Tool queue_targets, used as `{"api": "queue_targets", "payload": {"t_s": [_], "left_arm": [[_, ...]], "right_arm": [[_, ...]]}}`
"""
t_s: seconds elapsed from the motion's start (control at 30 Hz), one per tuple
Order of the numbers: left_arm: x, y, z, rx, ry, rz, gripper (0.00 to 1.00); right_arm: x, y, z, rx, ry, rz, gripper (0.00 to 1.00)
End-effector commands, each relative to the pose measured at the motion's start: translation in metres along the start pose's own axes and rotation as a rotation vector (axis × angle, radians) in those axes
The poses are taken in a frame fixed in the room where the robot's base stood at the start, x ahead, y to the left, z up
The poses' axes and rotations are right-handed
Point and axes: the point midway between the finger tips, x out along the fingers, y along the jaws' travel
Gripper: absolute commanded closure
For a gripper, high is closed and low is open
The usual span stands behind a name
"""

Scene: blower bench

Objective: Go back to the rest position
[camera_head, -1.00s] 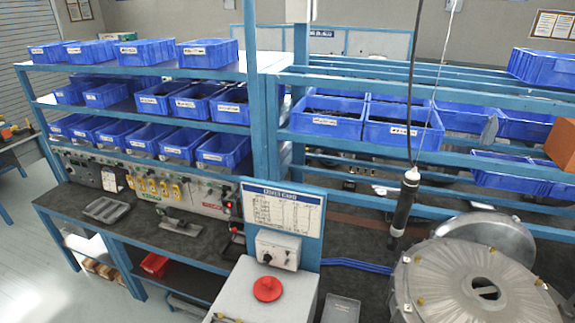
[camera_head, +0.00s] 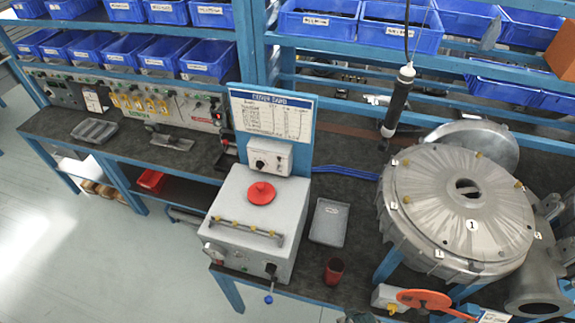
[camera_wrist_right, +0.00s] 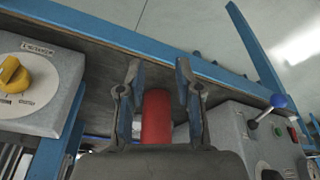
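My right gripper (camera_wrist_right: 157,95) is open in the right wrist view, with its two fingers apart. A red cylinder (camera_wrist_right: 157,117) shows between the fingers, with gaps on both sides. It looks like the dark red cup (camera_head: 333,270) standing upright near the front edge of the bench in the head view. My left gripper is in neither view.
A large round metal housing (camera_head: 458,210) stands right, near an orange-handled device (camera_head: 424,299). A dark cylindrical tool (camera_head: 398,104) hangs above the bench. Blue bins fill the shelves behind.

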Motion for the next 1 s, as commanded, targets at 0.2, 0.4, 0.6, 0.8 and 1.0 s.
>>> {"api": "queue_targets", "payload": {"t_s": [0.2,0.4,0.6,0.8,1.0], "left_arm": [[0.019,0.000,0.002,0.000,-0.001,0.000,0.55],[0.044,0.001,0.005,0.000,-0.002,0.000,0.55],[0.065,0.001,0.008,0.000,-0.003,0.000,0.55],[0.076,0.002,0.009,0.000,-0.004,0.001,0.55],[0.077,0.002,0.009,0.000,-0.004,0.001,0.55]], "right_arm": [[0.102,-0.005,0.039,-0.005,-0.043,-0.007,0.65],[0.224,-0.011,0.123,-0.015,-0.099,-0.014,0.65],[0.302,-0.015,0.230,-0.027,-0.150,-0.020,0.65],[0.326,-0.015,0.297,-0.035,-0.176,-0.022,0.65],[0.327,-0.015,0.310,-0.037,-0.181,-0.022,0.65]]}}
